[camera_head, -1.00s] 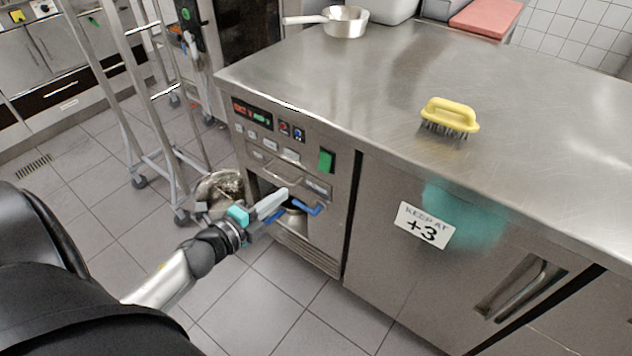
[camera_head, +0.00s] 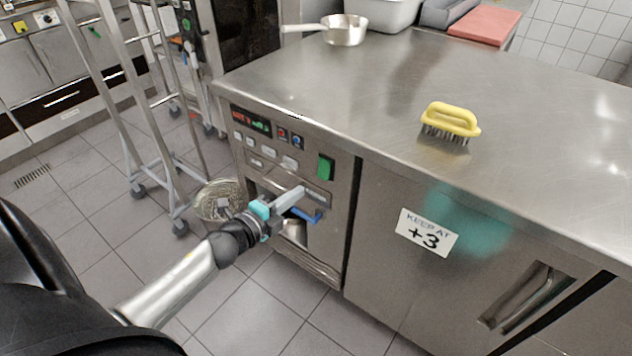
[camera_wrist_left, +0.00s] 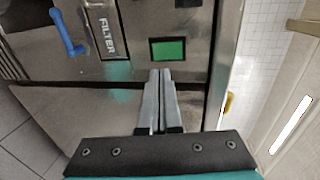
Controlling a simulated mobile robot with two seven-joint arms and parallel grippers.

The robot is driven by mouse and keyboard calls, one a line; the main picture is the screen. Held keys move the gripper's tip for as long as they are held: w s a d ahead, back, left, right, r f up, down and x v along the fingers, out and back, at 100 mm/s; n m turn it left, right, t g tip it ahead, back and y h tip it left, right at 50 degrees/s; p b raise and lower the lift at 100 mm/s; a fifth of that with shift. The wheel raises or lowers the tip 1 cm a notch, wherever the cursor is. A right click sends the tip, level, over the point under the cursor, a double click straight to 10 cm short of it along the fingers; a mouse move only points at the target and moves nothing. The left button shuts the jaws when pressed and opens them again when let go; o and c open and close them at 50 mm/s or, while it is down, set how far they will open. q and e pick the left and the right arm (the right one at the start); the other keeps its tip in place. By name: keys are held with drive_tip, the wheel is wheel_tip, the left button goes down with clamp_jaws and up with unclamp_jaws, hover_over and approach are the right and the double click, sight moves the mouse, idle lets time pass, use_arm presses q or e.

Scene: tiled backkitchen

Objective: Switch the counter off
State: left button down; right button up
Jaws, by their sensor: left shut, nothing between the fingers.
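The counter (camera_head: 400,105) is a steel unit with a control panel on its left front. A green rocker switch (camera_head: 326,168) sits at the panel's right side, and it shows lit green in the left wrist view (camera_wrist_left: 168,50). The panel's display (camera_head: 251,120) shows lit red and green digits. My left gripper (camera_head: 302,190) is shut and empty, in front of the panel, below and left of the switch in the head view. In the left wrist view its fingertips (camera_wrist_left: 161,73) point at the switch, just short of it in the picture; contact cannot be told. My right gripper is out of view.
A blue lever (camera_head: 308,215) sits on the panel below the fingers. A yellow brush (camera_head: 450,121) and a saucepan (camera_head: 346,30) stand on the countertop. A metal rack (camera_head: 140,95) stands at left.

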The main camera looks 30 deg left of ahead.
sight(323, 174)
use_arm(q)
drive_tip(key=b+x, duration=0.1)
drive_tip(key=x, duration=0.5)
drive_tip(key=shift+w+a, duration=0.1)
drive_tip(key=shift+w+f+b, duration=0.1)
drive_tip(key=shift+w+b, duration=0.2)
drive_tip(key=shift+w, duration=0.7)
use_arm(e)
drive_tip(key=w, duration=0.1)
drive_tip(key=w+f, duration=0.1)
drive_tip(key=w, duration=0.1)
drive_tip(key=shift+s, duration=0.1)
